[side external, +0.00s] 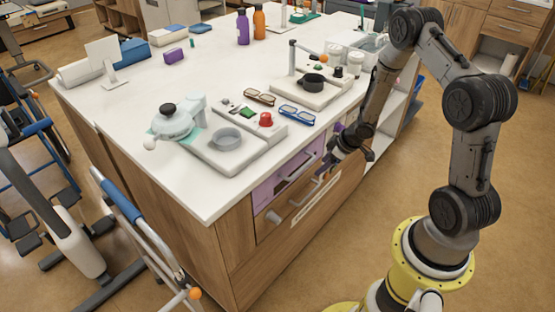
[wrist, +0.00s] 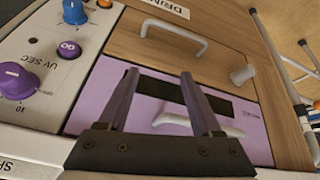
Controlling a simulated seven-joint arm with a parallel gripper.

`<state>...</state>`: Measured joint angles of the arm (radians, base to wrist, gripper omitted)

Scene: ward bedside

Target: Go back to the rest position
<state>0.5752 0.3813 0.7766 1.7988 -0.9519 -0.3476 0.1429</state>
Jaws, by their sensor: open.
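My gripper (side external: 338,165) is in front of the cabinet's drawer side, below the white worktop's edge. In the wrist view my gripper (wrist: 158,85) shows two dark fingers apart, with nothing held between them. A purple drawer front (wrist: 103,95) with a dark slot lies behind the fingers. Its pale handle (wrist: 230,131) passes partly behind the right finger; I cannot tell whether they touch. The purple drawer (side external: 270,192) also shows in the side view and looks shut.
A wooden drawer with a bar handle (wrist: 175,35) adjoins the purple one. A panel with knobs (wrist: 18,80) is at the left. The worktop (side external: 215,208) carries a tray (side external: 205,160), glasses (side external: 297,115) and bottles. A blue-gripped metal frame (side external: 118,195) stands at the left. Floor right of the cabinet is open.

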